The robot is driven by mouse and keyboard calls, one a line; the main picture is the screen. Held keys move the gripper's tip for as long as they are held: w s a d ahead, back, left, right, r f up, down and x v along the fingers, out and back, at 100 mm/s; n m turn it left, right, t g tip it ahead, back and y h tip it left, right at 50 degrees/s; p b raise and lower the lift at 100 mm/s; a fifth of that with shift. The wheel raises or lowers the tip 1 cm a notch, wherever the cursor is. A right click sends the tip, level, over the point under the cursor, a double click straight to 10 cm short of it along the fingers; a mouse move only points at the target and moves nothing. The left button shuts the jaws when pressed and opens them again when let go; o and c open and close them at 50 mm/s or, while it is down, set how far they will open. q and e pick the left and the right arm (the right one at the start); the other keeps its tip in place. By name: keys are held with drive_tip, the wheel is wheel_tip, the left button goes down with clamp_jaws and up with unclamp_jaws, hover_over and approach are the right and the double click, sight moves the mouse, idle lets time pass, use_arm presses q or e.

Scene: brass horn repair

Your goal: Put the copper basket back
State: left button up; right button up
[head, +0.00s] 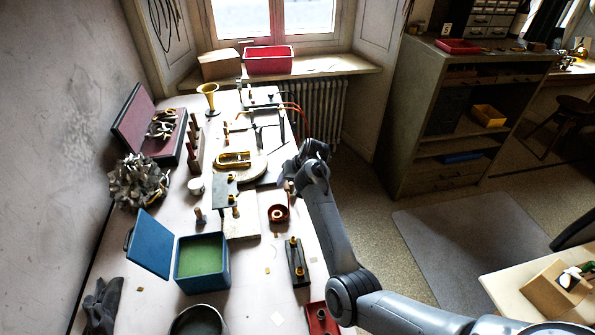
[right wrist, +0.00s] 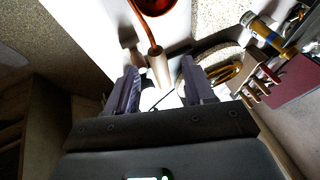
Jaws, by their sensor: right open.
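The copper basket (head: 278,213) is a small round copper bowl on the right side of the bench. In the right wrist view, its bowl (right wrist: 155,4) is cut by the top edge, and its copper stem runs down to a pale wooden handle (right wrist: 160,68). My right gripper (head: 291,172) is just beyond the bowl, near the bench's right edge. In the right wrist view, my right gripper (right wrist: 160,78) is open, with the handle showing between its two fingers, neither visibly touching it. I cannot tell how deep the handle sits. My left gripper is out of view.
A green-lined blue box (head: 202,258) stands open at the front, near a dark round pan (head: 197,322). A brass U-shaped tube (head: 234,160) lies left of my right gripper. A block with brass knobs (head: 297,262) stands in front of the basket.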

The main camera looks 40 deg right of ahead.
drive_tip(key=p+v, duration=0.1)
drive_tip(key=v, duration=0.7)
drive_tip(key=shift+r, duration=0.1)
